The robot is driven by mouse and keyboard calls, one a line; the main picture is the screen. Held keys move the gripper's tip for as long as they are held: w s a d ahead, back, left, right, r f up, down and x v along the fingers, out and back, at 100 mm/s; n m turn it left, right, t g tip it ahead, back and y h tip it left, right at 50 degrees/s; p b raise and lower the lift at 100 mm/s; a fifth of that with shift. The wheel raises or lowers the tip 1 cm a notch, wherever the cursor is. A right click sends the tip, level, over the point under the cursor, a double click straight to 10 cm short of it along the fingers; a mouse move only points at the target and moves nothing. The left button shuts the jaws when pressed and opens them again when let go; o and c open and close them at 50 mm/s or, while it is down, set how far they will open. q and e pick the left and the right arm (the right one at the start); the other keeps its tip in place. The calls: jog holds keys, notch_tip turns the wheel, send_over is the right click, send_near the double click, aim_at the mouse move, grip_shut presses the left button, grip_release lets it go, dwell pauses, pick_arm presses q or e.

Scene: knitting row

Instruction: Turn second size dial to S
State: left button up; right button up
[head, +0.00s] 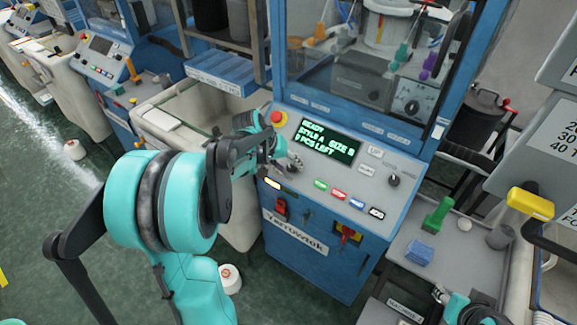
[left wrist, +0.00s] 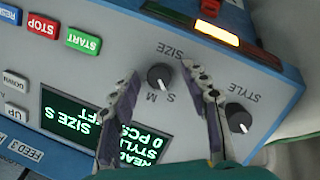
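The size dial (left wrist: 160,77), a small black knob on a pale grey panel, sits between the spread fingertips of my left gripper (left wrist: 159,73) in the left wrist view. Letters S and M are printed beside it; I cannot tell clearly where its pointer aims. The gripper is open, with a gap visible on both sides of the knob. In the head view my left gripper (head: 291,165) is over the panel's left end and hides the dial. The green-lettered display (left wrist: 95,130) reads SIZE S. My right gripper (head: 440,293) is at the lower right, its fingers too small to judge.
The style dial (left wrist: 238,117) lies just beside the right finger. Start (left wrist: 83,40) and stop (left wrist: 43,27) buttons and a lit amber lamp (left wrist: 217,33) are on the same machine. A side table holds a green block (head: 437,214) and a blue block (head: 419,252).

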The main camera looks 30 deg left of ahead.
pick_arm(q)
jog(key=v, duration=1.2)
jog(key=shift+s, duration=0.1)
jog(key=s+d+f+m+t+y, duration=0.1)
jog(key=s+d+f+m, duration=0.1)
jog(key=s+d, duration=0.5)
jog(key=s+d+f+m+t+y, duration=0.1)
jog(key=s+d+f+m, duration=0.2)
jog(key=s+d, duration=0.4)
jog(key=d+f, duration=0.1)
jog(key=d, duration=0.3)
